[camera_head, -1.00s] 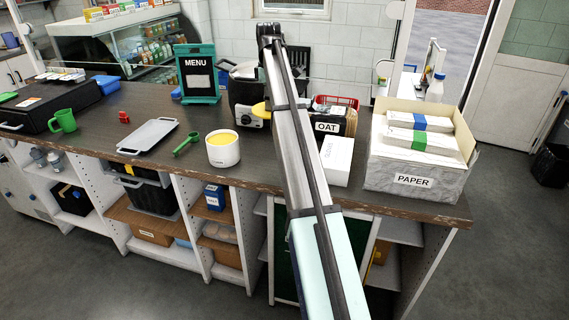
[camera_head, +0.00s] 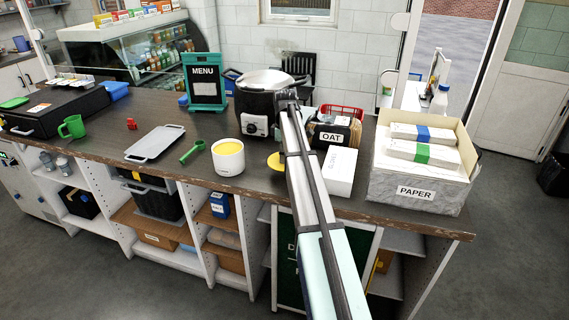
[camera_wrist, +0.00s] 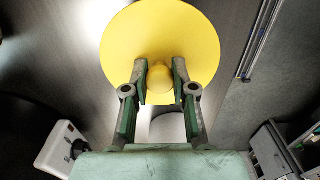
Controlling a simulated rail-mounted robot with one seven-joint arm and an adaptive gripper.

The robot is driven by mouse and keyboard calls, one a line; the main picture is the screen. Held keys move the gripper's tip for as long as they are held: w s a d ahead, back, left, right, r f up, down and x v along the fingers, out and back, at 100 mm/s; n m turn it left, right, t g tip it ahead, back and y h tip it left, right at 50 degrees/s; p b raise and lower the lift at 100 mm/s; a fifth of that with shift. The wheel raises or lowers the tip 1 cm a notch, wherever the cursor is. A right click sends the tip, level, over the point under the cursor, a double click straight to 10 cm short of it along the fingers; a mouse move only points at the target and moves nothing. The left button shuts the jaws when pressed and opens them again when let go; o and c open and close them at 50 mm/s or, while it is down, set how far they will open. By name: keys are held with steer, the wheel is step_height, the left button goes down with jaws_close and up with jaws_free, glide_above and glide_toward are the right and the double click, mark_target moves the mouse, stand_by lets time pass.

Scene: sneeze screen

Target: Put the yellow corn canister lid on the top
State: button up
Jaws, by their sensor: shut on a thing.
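The yellow lid (camera_wrist: 160,30) is a round disc with a small knob. My gripper (camera_wrist: 160,78) is shut on that knob, with one finger on each side. In the head view the lid (camera_head: 275,161) shows partly at the left edge of my arm, which hides the fingers. The canister (camera_head: 228,161) is a white round pot with corn-yellow showing at its open top. It stands upright on the counter, left of the lid and apart from it.
A black cooker (camera_head: 256,112) stands behind the lid; its control panel (camera_wrist: 62,147) shows in the wrist view. A green scoop (camera_head: 192,152) and a grey tray (camera_head: 155,143) lie left of the canister. A white box (camera_head: 341,172) and an OAT container (camera_head: 331,134) stand right of my arm.

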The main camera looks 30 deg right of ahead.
steer(key=shift+f+p, duration=0.5)
steer(key=shift+f, duration=1.85)
steer(key=shift+f, duration=0.1)
steer(key=o, duration=0.9)
steer(key=shift+o, duration=0.2)
step_height(320, 180, up, 12)
steer(key=b, duration=0.2)
steer(key=shift+b, duration=0.35)
